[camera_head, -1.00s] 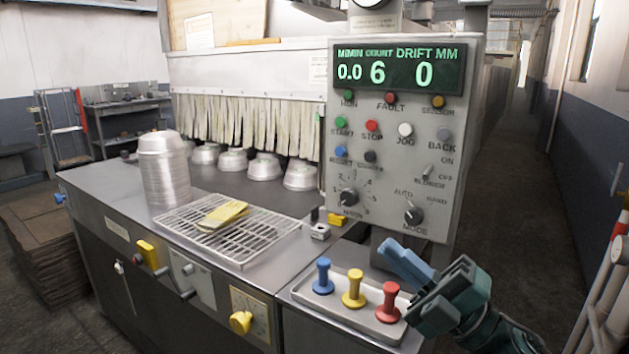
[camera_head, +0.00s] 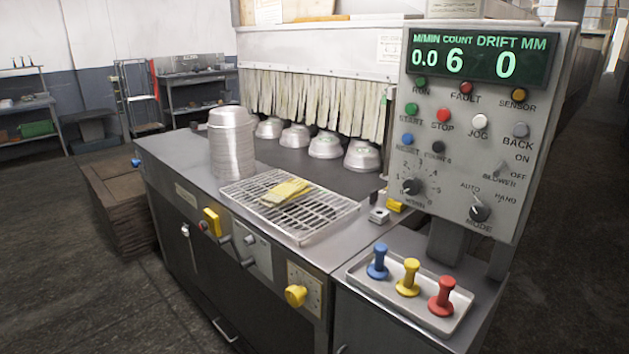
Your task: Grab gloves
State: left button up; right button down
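The yellow gloves (camera_head: 286,192) lie flat, one over the other as far as I can tell, on a silver wire rack (camera_head: 318,224). The rack sits on the grey metal counter, in front of the strip curtain. Neither of my grippers is in the head view.
A tall stack of metal pans (camera_head: 232,150) stands just left of the rack. Several upturned pans (camera_head: 327,146) sit by the strip curtain (camera_head: 315,103). A control panel (camera_head: 478,150) rises at the right, above a tray (camera_head: 362,275) with blue, yellow and red knobbed pegs.

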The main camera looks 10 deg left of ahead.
aim_at(288, 191)
jog(key=j+z, duration=0.1)
jog(key=z, duration=0.45)
jog(key=i+j+z, duration=0.1)
jog(key=j+z, duration=0.65)
jog(key=j, duration=0.2)
jog(key=j+z, duration=0.15)
jog(key=j, duration=0.4)
jog(key=k+j+z, duration=0.1)
jog(key=j, duration=0.45)
